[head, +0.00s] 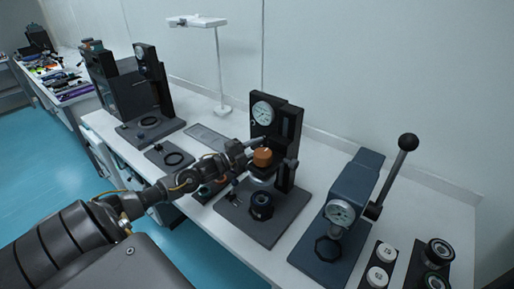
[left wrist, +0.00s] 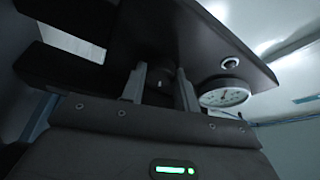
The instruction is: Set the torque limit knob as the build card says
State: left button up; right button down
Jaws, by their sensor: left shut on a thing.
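My left gripper (head: 246,147) reaches in from the left to the front of a black press (head: 285,125) with a white dial gauge (head: 262,113). In the left wrist view its two fingers (left wrist: 160,78) are shut on a dark round knob (left wrist: 160,90) with a small pale mark. The knob's scale is not readable, and in the head view the gripper hides the knob. The gauge (left wrist: 224,95) shows right of the fingers. I cannot make out a build card. My right gripper is not in view.
A blue-grey lever press (head: 357,190) with a black ball handle stands to the right. White-topped pieces (head: 377,276) lie in a dark tray at front right. A black cup-like part (head: 261,205) sits on the press base. Another black stand (head: 152,80) is at back left.

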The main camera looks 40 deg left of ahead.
pick_arm(q)
jog(key=o, duration=1)
jog(key=shift+c, duration=0.2)
jog(key=b+v, duration=0.2)
jog(key=v, duration=0.9)
jog(key=shift+b, duration=0.35)
jog(key=shift+w+a+f, duration=0.1)
